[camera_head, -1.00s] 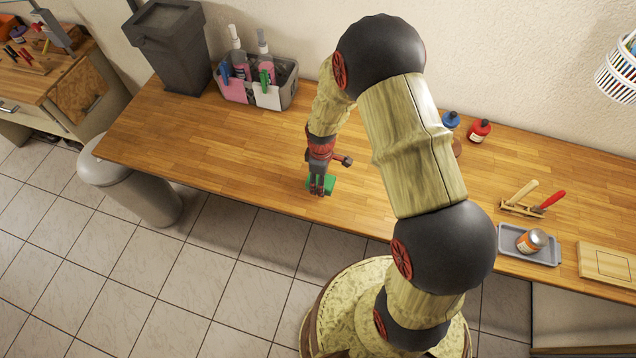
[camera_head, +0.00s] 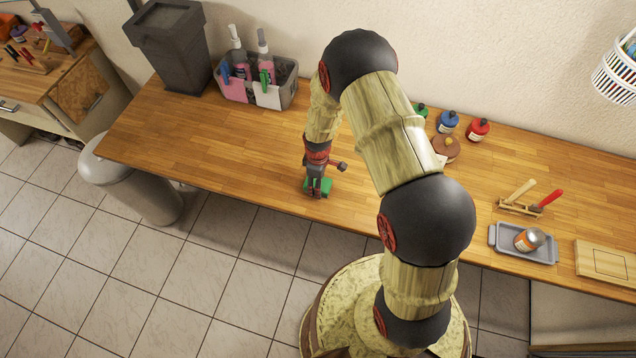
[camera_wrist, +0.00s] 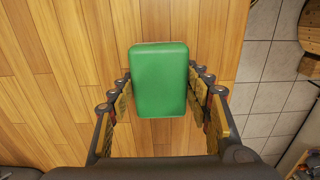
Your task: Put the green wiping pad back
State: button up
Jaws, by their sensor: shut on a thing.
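The green wiping pad (camera_wrist: 159,78) is a rounded green block between my gripper's fingers in the wrist view. In the head view the green pad (camera_head: 327,187) shows partly behind the fingers, near the front edge of the wooden worktop. My gripper (camera_head: 318,190) points down and is shut on the pad. The fingers (camera_wrist: 160,100) flank the pad's left and right sides in the wrist view. I cannot tell whether the pad touches the worktop or is slightly above it.
A grey caddy (camera_head: 284,100) with spray bottles stands at the back left beside a dark bin (camera_head: 172,50). Small bottles (camera_head: 478,130), a brush rack (camera_head: 519,208), a grey tray (camera_head: 508,250) with a can and a board (camera_head: 606,262) are right. Worktop (camera_head: 220,150) around my gripper is clear.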

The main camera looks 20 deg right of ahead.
jog(key=o, duration=1.2)
jog(key=s+r+m+t+b, duration=0.1)
jog(key=s+r+m, duration=0.15)
jog(key=r, duration=1.45)
jog(key=s+r+m+t, duration=0.2)
jog(key=s+r, duration=0.1)
jog(key=r, duration=1.4)
jog(key=s+r+m+t, duration=0.2)
jog(key=s+r+m, duration=0.4)
jog(key=s+r, duration=0.6)
jog(key=s, duration=0.4)
jog(key=shift+s+r+t, duration=0.3)
